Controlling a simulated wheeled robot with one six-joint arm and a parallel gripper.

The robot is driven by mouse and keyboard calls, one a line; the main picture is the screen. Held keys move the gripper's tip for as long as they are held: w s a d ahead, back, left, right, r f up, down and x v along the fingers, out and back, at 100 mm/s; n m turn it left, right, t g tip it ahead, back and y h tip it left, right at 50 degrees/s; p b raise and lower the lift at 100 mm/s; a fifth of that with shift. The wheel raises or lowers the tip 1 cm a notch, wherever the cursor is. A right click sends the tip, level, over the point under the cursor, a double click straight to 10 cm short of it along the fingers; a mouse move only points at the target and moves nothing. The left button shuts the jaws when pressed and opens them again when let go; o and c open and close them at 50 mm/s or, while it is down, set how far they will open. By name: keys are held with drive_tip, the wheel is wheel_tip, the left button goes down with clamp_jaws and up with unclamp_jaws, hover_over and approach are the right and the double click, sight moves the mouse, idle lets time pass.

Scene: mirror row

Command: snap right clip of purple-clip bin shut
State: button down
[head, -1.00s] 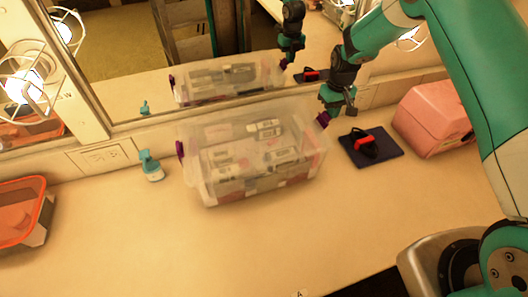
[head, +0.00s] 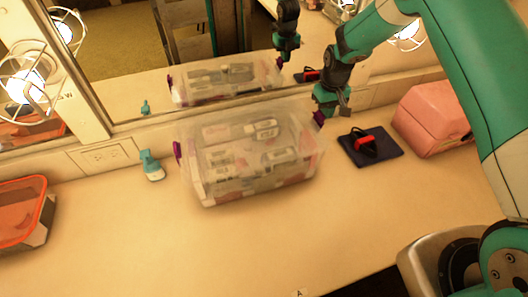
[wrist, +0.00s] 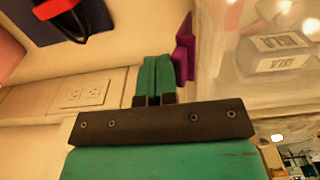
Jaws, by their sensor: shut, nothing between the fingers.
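The clear bin with purple clips (head: 258,187) stands on the counter against the mirror, lid on, with pale labelled packs inside. Its right purple clip (head: 318,119) juts from the right end of the lid, and it shows in the wrist view (wrist: 184,50) as a purple flap. The left purple clip (head: 177,150) is at the opposite end. My gripper (head: 334,113) is shut and empty, just right of the right clip. In the wrist view its closed fingers (wrist: 154,72) are beside the clip; I cannot tell whether they touch.
A dark blue pad (head: 384,148) with a black and red item (head: 366,143) lies right of the bin, before a pink case (head: 433,118). The mirror (head: 130,85) rises behind. The front counter is clear.

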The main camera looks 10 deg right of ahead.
drive_tip(key=shift+r, duration=0.15)
drive_tip(key=r+p, duration=0.2)
drive_tip(key=r, duration=0.1)
drive_tip(key=d+r+p, duration=0.1)
drive_tip(key=r, duration=0.1)
drive_tip(key=shift+w+r, duration=0.15)
drive_tip(key=shift+r, duration=0.1)
idle(0.4)
drive_tip(key=s+a+r+n+y+b, duration=0.1)
drive_tip(key=s+a+r+b, duration=0.1)
drive_tip(key=s+a+r, duration=0.45)
drive_tip(key=s+a+r+n+y+b, duration=0.1)
drive_tip(key=s+a+r, duration=0.2)
drive_tip(key=s+r, duration=0.6)
drive_tip(key=s+a+r+n+y+b, duration=0.1)
drive_tip(key=s+r, duration=0.1)
drive_tip(key=s, duration=0.8)
drive_tip(key=s+a+r+n+y+b, duration=0.1)
drive_tip(key=s+a+r, duration=0.1)
drive_tip(key=s, duration=0.8)
drive_tip(key=shift+s+a+n+b, duration=0.15)
drive_tip(key=shift+s+n+b, duration=0.15)
drive_tip(key=shift+n+b, duration=0.1)
